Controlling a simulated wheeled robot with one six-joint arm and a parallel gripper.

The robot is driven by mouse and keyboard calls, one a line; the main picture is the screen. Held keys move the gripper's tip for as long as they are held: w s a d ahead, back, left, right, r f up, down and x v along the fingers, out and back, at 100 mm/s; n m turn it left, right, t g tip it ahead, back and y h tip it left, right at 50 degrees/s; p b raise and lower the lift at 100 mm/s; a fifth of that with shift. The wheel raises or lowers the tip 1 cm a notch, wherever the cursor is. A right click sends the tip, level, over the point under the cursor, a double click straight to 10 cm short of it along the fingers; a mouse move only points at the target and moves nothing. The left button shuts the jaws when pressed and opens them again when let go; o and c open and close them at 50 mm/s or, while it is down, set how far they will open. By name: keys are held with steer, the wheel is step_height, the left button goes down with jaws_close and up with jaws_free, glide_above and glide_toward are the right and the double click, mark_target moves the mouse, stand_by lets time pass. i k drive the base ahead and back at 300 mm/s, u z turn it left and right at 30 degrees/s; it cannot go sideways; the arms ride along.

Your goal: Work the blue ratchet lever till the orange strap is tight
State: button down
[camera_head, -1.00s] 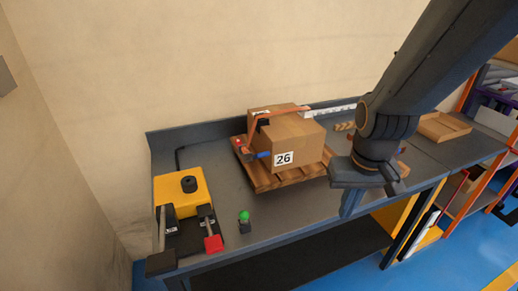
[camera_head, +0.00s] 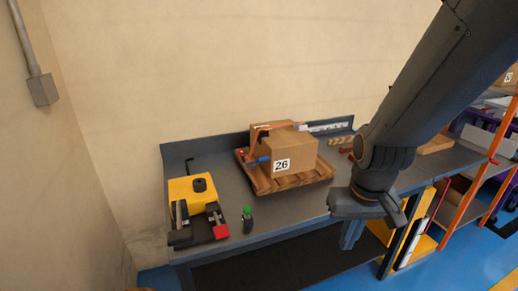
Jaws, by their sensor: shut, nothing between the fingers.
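The blue ratchet lever (camera_head: 263,159) sticks out beside the left end of the cardboard box marked 26 (camera_head: 296,152). The orange strap (camera_head: 258,131) runs over the box top and down its left side to a red part (camera_head: 241,154) at the pallet edge. I cannot tell from here how tight the strap is. The box sits on a wooden pallet (camera_head: 262,186) on the grey bench. My gripper (camera_head: 368,210) is in front of the bench, right of the pallet and apart from the lever. Its fingers point down and look shut and empty.
An orange-framed shelf (camera_head: 492,160) is at the right.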

mark_target(264, 160)
steer(key=u, duration=0.2)
steer(key=i, duration=1.1)
